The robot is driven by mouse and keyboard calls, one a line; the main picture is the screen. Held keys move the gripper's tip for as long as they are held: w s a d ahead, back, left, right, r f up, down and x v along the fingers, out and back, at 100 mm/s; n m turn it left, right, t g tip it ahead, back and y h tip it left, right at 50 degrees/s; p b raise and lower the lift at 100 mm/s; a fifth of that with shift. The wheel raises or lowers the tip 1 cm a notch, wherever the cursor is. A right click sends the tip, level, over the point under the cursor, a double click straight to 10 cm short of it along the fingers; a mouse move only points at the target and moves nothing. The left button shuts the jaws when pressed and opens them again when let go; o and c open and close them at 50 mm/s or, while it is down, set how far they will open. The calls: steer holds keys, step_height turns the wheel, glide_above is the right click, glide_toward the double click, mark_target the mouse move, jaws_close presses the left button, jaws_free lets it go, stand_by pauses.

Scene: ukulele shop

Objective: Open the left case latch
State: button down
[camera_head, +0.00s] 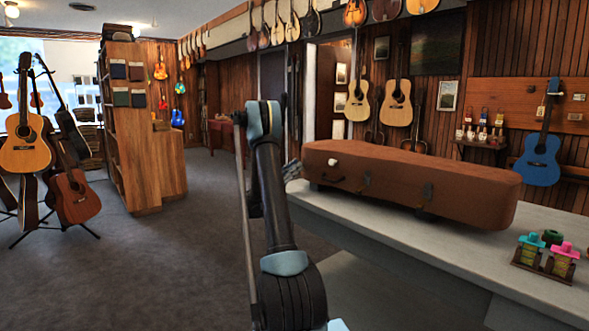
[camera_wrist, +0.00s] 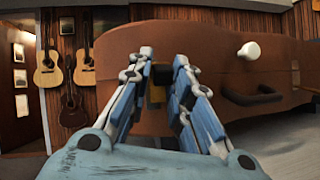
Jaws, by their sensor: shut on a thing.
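The brown instrument case (camera_head: 450,186) lies closed on the counter, and its front fills much of the wrist view (camera_wrist: 215,60). My gripper (camera_wrist: 163,62) is at the left part of the case front, its two blue-and-grey fingers shut on the left latch (camera_wrist: 157,93), a small dark and brassy piece seen between them. The fingers hide part of the latch, so I cannot tell its exact position. In the head view my gripper (camera_head: 293,170) is mostly behind my arm, at the case's left end. Another latch (camera_head: 427,192) shows farther right.
A white knob (camera_wrist: 249,50) and dark handle (camera_wrist: 252,96) are on the case front, right of my fingers. The grey counter (camera_head: 470,255) carries a small rack of colourful items (camera_head: 546,257) at right. Guitars on stands (camera_head: 74,195) are at left; the carpet between is clear.

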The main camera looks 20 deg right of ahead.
steer(key=shift+s+f+m+g+h, duration=0.2)
steer(key=shift+f+m+g+h, duration=0.15)
steer(key=shift+h, duration=0.3)
steer(key=shift+s+f+m+g+h, duration=0.25)
steer(key=shift+f+m+h, duration=0.1)
steer(key=shift+h, duration=0.3)
steer(key=c, duration=1.5)
jaws_free()
steer(key=shift+c, duration=0.2)
steer(key=shift+w, duration=0.1)
steer(key=shift+a, duration=0.1)
steer(key=v, duration=1.2)
steer(key=shift+w, duration=0.1)
